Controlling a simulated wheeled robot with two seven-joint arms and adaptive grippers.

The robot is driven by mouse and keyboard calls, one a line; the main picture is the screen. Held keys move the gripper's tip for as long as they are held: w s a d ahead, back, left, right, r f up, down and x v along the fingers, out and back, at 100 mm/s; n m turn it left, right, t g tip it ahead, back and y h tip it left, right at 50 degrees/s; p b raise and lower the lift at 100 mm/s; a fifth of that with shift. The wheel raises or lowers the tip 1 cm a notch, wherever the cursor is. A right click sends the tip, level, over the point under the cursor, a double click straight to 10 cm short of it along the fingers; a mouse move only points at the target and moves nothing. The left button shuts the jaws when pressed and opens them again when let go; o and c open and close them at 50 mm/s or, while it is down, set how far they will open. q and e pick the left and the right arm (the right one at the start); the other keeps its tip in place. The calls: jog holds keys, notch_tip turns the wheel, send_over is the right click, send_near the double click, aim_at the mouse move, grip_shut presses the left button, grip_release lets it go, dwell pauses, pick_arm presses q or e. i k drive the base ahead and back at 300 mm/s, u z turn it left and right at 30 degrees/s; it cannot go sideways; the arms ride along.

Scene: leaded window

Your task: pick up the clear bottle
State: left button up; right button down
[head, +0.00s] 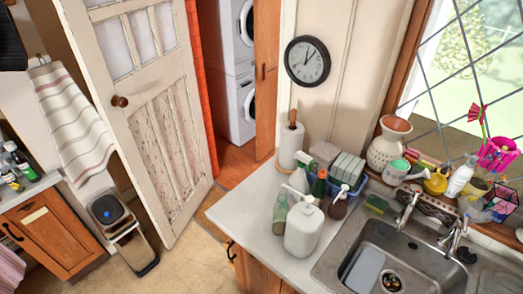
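A pale green see-through bottle (280,216) stands upright on the white counter (241,226), left of the sink. It looks like the clear bottle, though I cannot tell for sure. A large white pump bottle (304,231) stands just to its right, closer to me. A white spray bottle (299,180) and a dark green bottle (319,186) stand close behind it. Neither of my grippers is in view.
A paper towel roll (290,147) and a blue sponge caddy (345,178) stand further back. The metal sink (410,250) is at right, with taps and a crowded windowsill behind. The counter's left part is clear. An open door (150,110) and a bin (122,228) are at left.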

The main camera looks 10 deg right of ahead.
aim_at(281, 208)
jog(key=u, duration=1.65)
jog(key=i, duration=2.45)
jog(key=z, duration=3.45)
